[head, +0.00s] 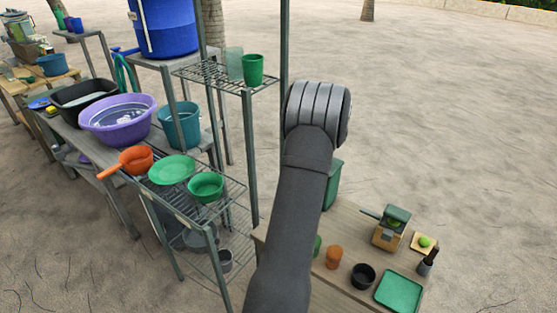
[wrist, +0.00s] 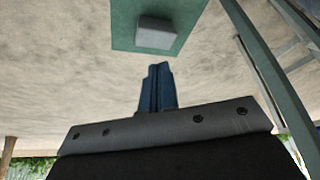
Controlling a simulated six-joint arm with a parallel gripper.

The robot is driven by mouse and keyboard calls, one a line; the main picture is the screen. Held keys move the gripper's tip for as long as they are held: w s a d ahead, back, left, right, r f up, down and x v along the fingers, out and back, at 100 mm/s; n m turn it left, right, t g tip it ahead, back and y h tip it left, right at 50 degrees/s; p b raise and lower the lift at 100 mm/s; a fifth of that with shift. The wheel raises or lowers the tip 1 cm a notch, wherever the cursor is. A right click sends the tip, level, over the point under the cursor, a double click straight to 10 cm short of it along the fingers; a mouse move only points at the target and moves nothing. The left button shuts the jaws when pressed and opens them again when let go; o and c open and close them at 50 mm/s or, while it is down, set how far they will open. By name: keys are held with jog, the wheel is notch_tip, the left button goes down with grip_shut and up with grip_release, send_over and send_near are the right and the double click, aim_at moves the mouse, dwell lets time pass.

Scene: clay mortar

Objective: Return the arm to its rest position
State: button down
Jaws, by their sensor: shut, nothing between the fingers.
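My arm (head: 303,205) rises through the middle of the head view, with its elbow above the front table. My gripper is hidden in the head view. In the wrist view my gripper (wrist: 157,88) shows as two dark blue fingers, shut together with nothing between them. They are clear of any object. Beyond the fingertips is a green surface (wrist: 125,30) with a grey block (wrist: 157,34) on it; I cannot tell which thing this is.
The front table (head: 345,230) holds an orange cup (head: 333,257), a black bowl (head: 363,276), a green tray (head: 398,306) and a wooden box (head: 386,238). Left of my arm stands a metal rack (head: 249,150). Sandy ground at right is open.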

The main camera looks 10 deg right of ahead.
jog(key=shift+f, duration=1.9)
jog(key=c, duration=2.2)
grip_release()
